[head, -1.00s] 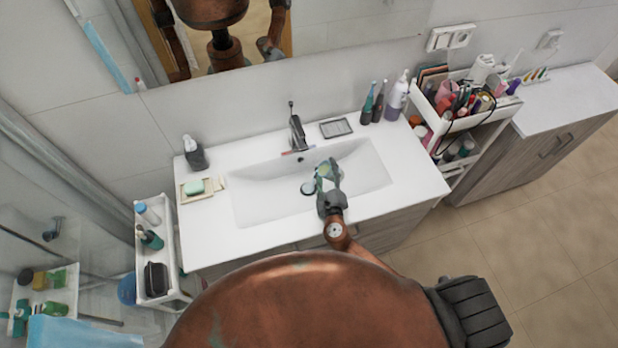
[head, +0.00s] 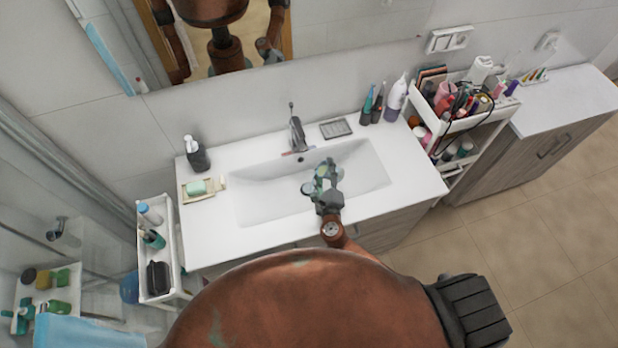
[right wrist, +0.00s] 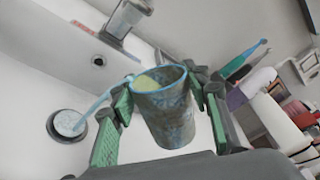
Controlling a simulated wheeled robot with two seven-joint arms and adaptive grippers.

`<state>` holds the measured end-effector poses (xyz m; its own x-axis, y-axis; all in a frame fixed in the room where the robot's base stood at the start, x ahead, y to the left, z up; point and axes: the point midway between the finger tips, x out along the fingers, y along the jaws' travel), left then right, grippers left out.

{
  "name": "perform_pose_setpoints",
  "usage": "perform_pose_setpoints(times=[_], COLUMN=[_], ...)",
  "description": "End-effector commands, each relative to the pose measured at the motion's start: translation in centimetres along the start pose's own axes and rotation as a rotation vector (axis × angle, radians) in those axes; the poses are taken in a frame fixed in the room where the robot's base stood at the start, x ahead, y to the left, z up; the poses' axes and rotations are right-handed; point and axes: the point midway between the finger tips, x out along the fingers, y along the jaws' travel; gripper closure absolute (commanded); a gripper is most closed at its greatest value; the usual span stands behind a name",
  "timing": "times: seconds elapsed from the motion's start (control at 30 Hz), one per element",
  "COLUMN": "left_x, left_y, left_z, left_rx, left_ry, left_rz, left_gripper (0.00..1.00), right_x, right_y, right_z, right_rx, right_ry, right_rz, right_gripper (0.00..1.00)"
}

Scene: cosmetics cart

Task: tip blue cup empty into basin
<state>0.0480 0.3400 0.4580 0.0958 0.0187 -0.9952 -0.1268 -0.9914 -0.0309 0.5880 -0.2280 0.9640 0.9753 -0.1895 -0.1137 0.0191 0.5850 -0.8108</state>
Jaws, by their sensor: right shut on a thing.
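The blue cup (right wrist: 167,115) is mottled blue-grey and shows at the middle of the right wrist view. My right gripper (head: 321,178) is shut on it, with green-padded fingers on either side. Something yellowish (right wrist: 149,83) shows at the cup's mouth. A light blue strip (right wrist: 97,106) runs from the cup's rim towards the drain (right wrist: 66,126); I cannot tell whether it is liquid or solid. In the head view the gripper is over the white basin (head: 260,207), and the cup is hard to make out between the fingers. My left gripper is out of view.
The tap (head: 297,132) stands behind the basin. A soap dispenser (head: 197,155) and soap dish (head: 203,189) are at the counter's left, bottles (head: 395,100) at its back right. Crowded carts stand on the left (head: 152,215) and right (head: 452,123).

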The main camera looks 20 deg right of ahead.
Motion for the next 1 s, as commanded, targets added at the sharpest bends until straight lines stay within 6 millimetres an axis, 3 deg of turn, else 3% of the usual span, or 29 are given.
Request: perform_pose_setpoints(times=[1.0], left_x=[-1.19], left_y=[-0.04], left_z=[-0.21], left_rx=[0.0], left_ry=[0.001], left_rz=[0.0], left_gripper=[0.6], right_x=[-0.01], right_y=[-0.2], right_z=[0.52], right_rx=[-0.13], right_ry=[0.017], right_rz=[-0.002], right_gripper=[0.88])
